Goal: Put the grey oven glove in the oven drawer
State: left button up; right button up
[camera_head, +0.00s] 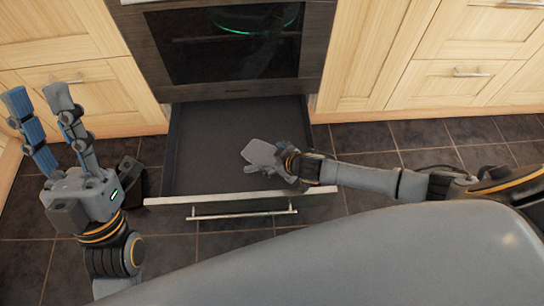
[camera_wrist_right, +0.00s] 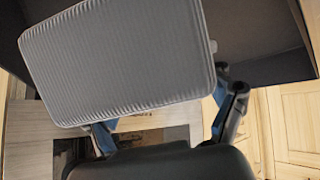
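The grey oven glove (camera_head: 262,154) is over the inside of the pulled-out oven drawer (camera_head: 213,136), in its right half. My right gripper (camera_head: 283,160) reaches over the drawer's right side and is shut on the glove. In the right wrist view the ribbed glove (camera_wrist_right: 118,58) fills much of the picture and hides the fingertips; the finger sides show at its edges. I cannot tell whether the glove touches the drawer bottom. My left gripper (camera_head: 36,95) is open and empty, fingers pointing up, left of the drawer.
The oven (camera_head: 230,45) with its dark glass door stands above the drawer. The drawer front with its bar handle (camera_head: 242,212) faces me. Wooden cabinets (camera_head: 455,75) flank the oven. The rest of the drawer and the dark tiled floor (camera_head: 440,138) at the right look clear.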

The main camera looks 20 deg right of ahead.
jog(key=o, duration=0.3)
jog(key=shift+r, duration=0.1)
